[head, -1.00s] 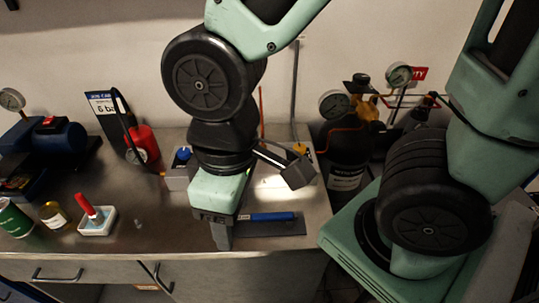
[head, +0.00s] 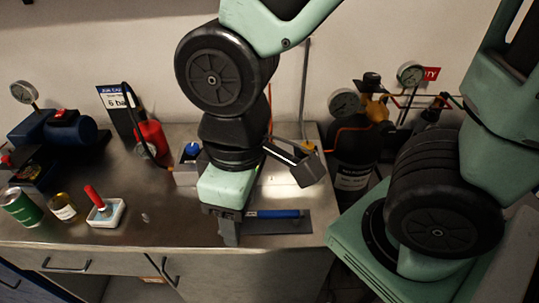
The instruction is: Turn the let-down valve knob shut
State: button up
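A grey block with a blue knob (head: 191,149) stands at the back of the steel bench, left of my wrist. My arm hides much of what lies behind it. I cannot tell whether this blue knob is the let-down valve knob, and no label on it is readable. My gripper (head: 229,236) points down over the front part of the bench, nearer the front edge than the blue knob and apart from it. Its fingers show edge-on, so the gap between them cannot be made out.
A blue-handled tool on a dark mat (head: 285,226) lies right of my gripper. A red bottle (head: 150,138), a white tray with a red-handled item (head: 107,215), a green can (head: 20,207) and a blue pump (head: 65,130) stand left. A dark cylinder with gauges (head: 354,150) stands beyond the bench's right end.

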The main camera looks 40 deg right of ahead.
aim_at(309, 145)
jog(key=j+z, duration=0.35)
jog(key=i+j+z, duration=0.1)
jog(key=j+z, duration=0.25)
